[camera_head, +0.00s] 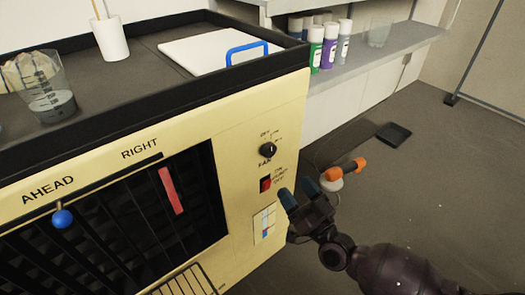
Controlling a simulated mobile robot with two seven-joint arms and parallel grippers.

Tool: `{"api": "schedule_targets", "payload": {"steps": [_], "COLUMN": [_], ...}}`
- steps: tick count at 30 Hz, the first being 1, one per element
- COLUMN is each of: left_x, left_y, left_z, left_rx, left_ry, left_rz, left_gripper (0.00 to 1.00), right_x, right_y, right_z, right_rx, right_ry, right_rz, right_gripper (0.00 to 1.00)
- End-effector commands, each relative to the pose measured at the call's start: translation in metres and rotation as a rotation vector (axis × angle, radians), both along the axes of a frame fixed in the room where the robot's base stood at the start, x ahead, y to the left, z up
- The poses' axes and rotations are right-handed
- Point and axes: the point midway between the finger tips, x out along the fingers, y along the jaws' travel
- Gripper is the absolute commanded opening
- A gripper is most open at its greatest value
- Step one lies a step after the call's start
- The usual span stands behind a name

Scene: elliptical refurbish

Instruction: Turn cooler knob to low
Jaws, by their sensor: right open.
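The cooler (236,172) is a cream box with a black front grille and a black-edged top. Its black round knob (267,150), marked FAN, is on the right part of the front panel, with small labels around it; I cannot surely read its setting. My right gripper (298,193) comes in from the lower right. It is open and empty, below and to the right of the knob, apart from it. A red switch (265,184) sits just below the knob. My left gripper is not in view.
A blue ball-ended lever (62,218) and a red lever (171,190) are on the grille. Cups and a white board with a blue handle (247,51) are on top. Several spray cans stand on a shelf (400,45). An orange-handled object (347,169) is beyond my right gripper.

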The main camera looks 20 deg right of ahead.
Motion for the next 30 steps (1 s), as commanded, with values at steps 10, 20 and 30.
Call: {"api": "schedule_targets", "payload": {"steps": [10, 20, 30], "left_x": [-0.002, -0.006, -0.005], "left_y": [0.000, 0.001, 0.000], "left_z": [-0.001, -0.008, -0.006], "left_rx": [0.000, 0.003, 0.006], "left_ry": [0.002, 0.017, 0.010], "left_rz": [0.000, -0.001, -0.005], "left_gripper": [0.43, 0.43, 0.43], "right_x": [0.036, 0.082, 0.097], "right_y": [0.009, 0.022, 0.026], "right_z": [0.016, 0.034, 0.041], "right_rx": [0.002, 0.001, 0.001], "right_ry": [-0.005, -0.002, -0.001], "right_rz": [-0.001, -0.001, -0.001], "right_gripper": [0.69, 0.69, 0.69]}}
